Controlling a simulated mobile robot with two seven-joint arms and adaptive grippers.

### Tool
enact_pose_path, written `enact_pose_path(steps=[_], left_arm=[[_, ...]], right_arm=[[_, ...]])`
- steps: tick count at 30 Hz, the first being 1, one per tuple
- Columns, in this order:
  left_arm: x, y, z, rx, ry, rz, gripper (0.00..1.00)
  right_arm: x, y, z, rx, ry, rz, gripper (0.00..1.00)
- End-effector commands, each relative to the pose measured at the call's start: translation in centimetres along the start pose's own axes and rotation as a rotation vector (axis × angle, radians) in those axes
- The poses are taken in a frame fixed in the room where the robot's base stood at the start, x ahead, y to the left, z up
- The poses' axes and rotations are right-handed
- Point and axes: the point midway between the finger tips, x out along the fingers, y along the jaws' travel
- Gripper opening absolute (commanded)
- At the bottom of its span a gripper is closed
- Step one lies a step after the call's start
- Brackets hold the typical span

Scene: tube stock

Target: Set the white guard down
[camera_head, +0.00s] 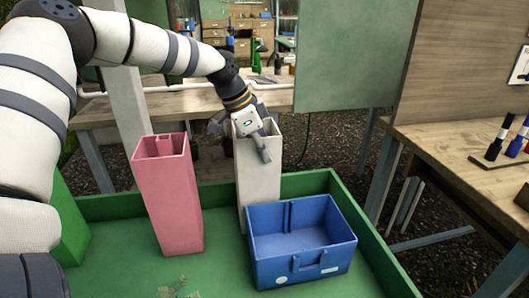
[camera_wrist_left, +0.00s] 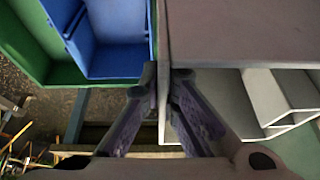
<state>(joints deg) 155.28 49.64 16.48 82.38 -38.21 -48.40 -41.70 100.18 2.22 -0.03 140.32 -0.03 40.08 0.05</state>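The white guard (camera_head: 257,178) is a tall, hollow, pale box-like tube. It stands about upright in the head view, between the pink tube and the blue bin. My left gripper (camera_head: 262,140) is at its top rim, coming from above. In the left wrist view the fingers (camera_wrist_left: 165,84) are closed on either side of the guard's thin wall, and the guard's pale side (camera_wrist_left: 240,30) fills the upper right. The guard's lower end is partly hidden behind the blue bin, so I cannot tell whether it touches the tray floor. My right gripper is not in view.
A pink tube (camera_head: 170,195) stands left of the guard. A blue bin (camera_head: 302,262) sits at its front right, very near. The green tray (camera_head: 120,275) has free floor at the front left. A wooden bench (camera_head: 450,150) stands at the right.

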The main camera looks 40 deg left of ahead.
Motion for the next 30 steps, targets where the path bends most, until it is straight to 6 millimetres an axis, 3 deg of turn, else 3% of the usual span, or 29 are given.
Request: enact_pose_path(steps=[6,9,19,30], left_arm=[[0.2,0.0,0.1,0.0,0.001,-0.001,0.0],[0.2,0.0,0.1,0.0,0.001,-0.001,0.25],[-0.1,0.0,-0.1,0.0,0.001,-0.001,0.25],[-9.7,-0.1,-0.3,0.0,0.01,-0.008,0.25]], right_arm=[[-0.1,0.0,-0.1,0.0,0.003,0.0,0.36],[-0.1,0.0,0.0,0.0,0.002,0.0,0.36],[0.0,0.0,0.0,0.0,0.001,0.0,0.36],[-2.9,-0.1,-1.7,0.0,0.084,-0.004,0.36]])
